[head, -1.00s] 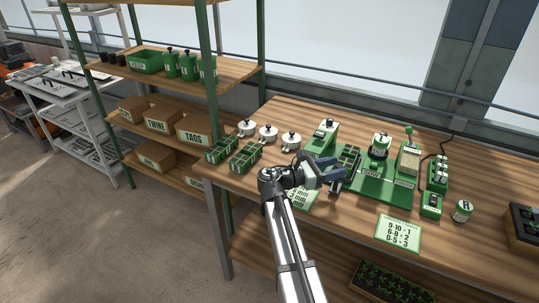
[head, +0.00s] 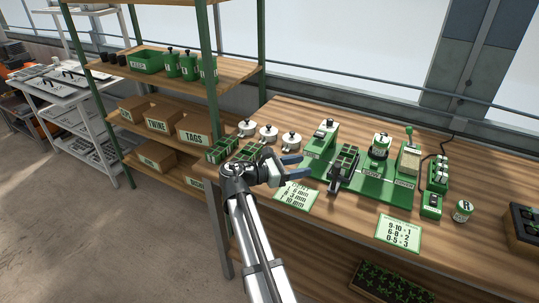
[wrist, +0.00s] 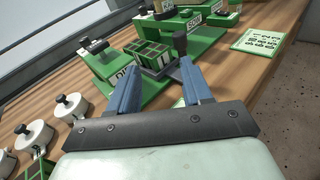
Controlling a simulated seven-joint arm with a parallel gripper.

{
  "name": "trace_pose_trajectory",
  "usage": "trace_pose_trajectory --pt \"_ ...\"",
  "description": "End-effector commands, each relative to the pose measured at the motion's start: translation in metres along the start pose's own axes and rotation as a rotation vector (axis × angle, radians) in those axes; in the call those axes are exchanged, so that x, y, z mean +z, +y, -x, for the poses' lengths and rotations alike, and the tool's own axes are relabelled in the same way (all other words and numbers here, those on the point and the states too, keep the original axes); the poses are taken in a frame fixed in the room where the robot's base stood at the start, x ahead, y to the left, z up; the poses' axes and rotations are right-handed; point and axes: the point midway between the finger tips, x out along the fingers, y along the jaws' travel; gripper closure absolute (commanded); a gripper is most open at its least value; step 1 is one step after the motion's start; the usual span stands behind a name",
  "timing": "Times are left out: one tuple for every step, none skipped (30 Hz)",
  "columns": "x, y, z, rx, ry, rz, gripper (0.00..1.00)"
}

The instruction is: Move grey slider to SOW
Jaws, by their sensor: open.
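The grey slider (head: 335,184) sits on the green base of the seeder and carries a green celled tray (head: 346,158). It stands between the left station (head: 322,138) and the middle station (head: 380,146). In the wrist view the slider (wrist: 176,72) has an upright dark handle (wrist: 181,44), beside a label whose visible letters begin "DI". A label (wrist: 194,21) that seems to read SOW shows farther along. My gripper (head: 303,167) is open and empty, left of the slider and apart from it. In the wrist view its blue fingers (wrist: 157,76) point towards the slider and tray.
Lidded white pots (head: 268,132) and green trays (head: 221,150) stand to the left. Cards (head: 398,233) lie along the table's front. A right station (head: 409,158), a switch box (head: 431,205) and a green-labelled tin (head: 462,211) are to the right.

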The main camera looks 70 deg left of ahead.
Motion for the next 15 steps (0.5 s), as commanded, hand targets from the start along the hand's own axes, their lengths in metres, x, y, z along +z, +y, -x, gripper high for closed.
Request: trace_pose_trajectory --pt "0.004 0.007 -0.005 0.012 0.023 -0.021 0.51" --pt "0.006 0.011 -0.007 0.02 0.039 -0.034 0.51" --pt "0.009 0.016 -0.011 0.032 0.062 -0.055 0.51" --pt "0.011 0.02 -0.013 0.041 0.079 -0.07 0.51" --pt "0.013 0.024 -0.016 0.05 0.095 -0.084 0.51" --pt "0.015 0.029 -0.019 0.062 0.118 -0.104 0.51" --pt "0.017 0.033 -0.021 0.071 0.134 -0.12 0.51" --pt "0.019 0.037 -0.022 0.083 0.157 -0.14 0.51" --pt "0.021 0.043 -0.024 0.099 0.188 -0.166 0.51" --pt "0.022 0.047 -0.025 0.11 0.211 -0.186 0.51" --pt "0.024 0.051 -0.026 0.121 0.233 -0.207 0.51" --pt "0.027 0.057 -0.028 0.136 0.263 -0.235 0.51" --pt "0.029 0.061 -0.029 0.147 0.284 -0.255 0.51" --pt "0.026 0.063 -0.027 0.157 0.309 -0.271 0.51" --pt "0.025 0.067 -0.025 0.169 0.34 -0.294 0.51"
